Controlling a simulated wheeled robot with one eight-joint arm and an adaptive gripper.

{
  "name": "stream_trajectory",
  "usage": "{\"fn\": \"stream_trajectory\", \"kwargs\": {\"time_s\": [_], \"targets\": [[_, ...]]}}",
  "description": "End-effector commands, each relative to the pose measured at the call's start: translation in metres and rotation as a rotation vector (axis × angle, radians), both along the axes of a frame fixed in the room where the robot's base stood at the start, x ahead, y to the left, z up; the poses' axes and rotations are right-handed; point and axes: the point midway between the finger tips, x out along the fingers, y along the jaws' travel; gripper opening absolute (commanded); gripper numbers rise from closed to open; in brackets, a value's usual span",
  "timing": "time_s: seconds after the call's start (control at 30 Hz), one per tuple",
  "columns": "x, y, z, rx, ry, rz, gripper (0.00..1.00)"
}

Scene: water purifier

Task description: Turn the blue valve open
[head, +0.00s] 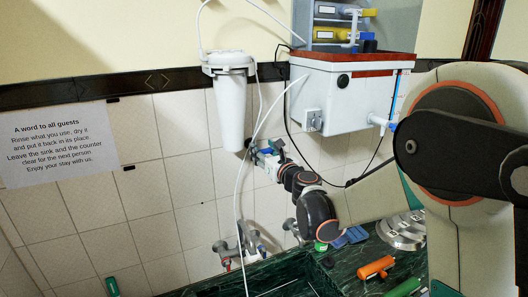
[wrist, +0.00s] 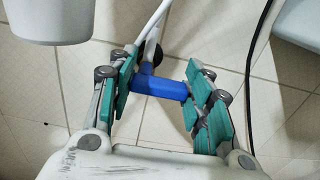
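The blue valve handle (wrist: 158,88) lies between my gripper's two teal-padded fingers in the wrist view. It sits at the lower end of a white tube, against the tiled wall. My gripper (wrist: 163,78) is spread about as wide as the handle is long. The handle's ends come close to both pads; I cannot tell whether they touch. In the head view, the small blue valve handle (head: 266,151) shows at the tip of my gripper (head: 268,160), just right of the white filter canister's bottom. The fingers partly hide the valve body there.
The white filter canister (head: 231,110) hangs at the upper left of my gripper. A white tank (head: 335,95) with a red-brown rim hangs at the upper right. Thin tubes and a black cable run close by. Taps (head: 243,243) stand below at the green marble sink (head: 270,275).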

Motion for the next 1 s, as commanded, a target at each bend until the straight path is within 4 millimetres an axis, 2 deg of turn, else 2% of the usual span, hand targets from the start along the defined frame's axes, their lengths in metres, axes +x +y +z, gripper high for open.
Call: {"fn": "stream_trajectory", "kwargs": {"time_s": [0.47,1.0], "targets": [[-0.0004,0.0004,0.0005,-0.077,-0.032,0.000,0.22],[-0.0019,0.0042,0.0062,-0.503,-0.210,0.001,0.22]]}}
